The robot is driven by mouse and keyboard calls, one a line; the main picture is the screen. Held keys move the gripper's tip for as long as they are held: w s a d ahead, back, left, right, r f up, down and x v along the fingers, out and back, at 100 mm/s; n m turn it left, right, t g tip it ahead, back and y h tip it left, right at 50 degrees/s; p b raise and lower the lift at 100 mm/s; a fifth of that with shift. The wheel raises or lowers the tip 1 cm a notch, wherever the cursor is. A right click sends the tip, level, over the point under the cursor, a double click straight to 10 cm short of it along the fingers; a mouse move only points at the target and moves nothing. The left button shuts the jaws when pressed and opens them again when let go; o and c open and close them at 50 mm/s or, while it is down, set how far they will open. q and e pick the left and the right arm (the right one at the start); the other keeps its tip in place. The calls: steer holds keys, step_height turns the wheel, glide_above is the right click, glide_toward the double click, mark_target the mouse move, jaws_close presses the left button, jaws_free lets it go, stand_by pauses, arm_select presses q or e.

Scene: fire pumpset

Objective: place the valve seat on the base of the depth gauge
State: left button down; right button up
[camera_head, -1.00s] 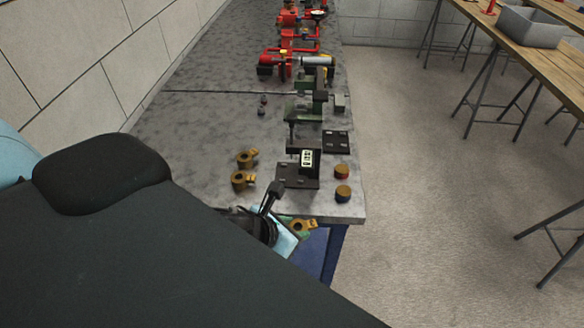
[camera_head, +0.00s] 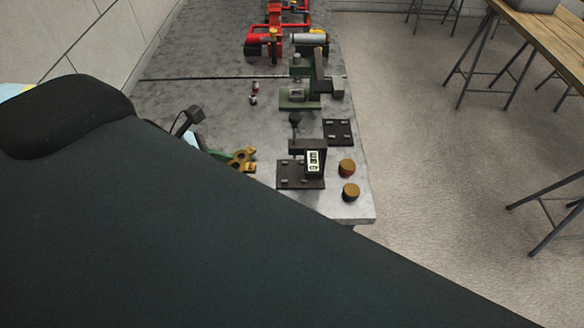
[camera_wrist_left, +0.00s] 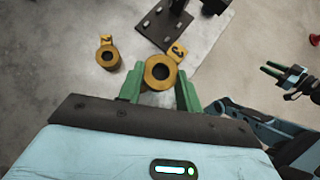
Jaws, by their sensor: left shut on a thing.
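My left gripper (camera_wrist_left: 160,92) is shut on a brass valve seat (camera_wrist_left: 160,72), a ring with a holed tab pointing away. In the head view my left gripper (camera_head: 225,155) is largely hidden by my dark body, and brass (camera_head: 244,158) shows at its fingers, left of the depth gauge. The depth gauge (camera_head: 313,162) stands upright with a lit display on its dark base plate (camera_head: 290,180). The held seat is apart from that base. My right gripper (camera_wrist_left: 271,69) shows small at the right of the left wrist view, its green fingers apart and empty.
Another brass valve seat (camera_wrist_left: 107,55) lies on the grey table. A second dark plate (camera_head: 338,131) lies behind the gauge. Two round brass caps (camera_head: 346,167) (camera_head: 350,192) stand near the right edge. A green device (camera_head: 298,95) and red pump parts (camera_head: 265,45) stand farther back.

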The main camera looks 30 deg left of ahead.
arm_select(q)
steer(key=w+d+f, duration=0.2)
steer(key=w, duration=0.1)
steer(key=w+d+f, duration=0.2)
steer(key=w, duration=0.1)
steer(key=w+d+f, duration=0.2)
steer(key=w, duration=0.1)
steer(key=shift+w, duration=0.4)
steer(key=x, duration=0.3)
steer(key=shift+w+d+r, duration=0.1)
steer(key=shift+w+r, duration=0.05)
steer(key=shift+r, duration=0.1)
steer(key=shift+f, duration=0.2)
steer(key=shift+f, duration=0.15)
steer(key=c, duration=0.9)
jaws_free()
steer(key=shift+c, duration=0.2)
steer(key=v, duration=1.2)
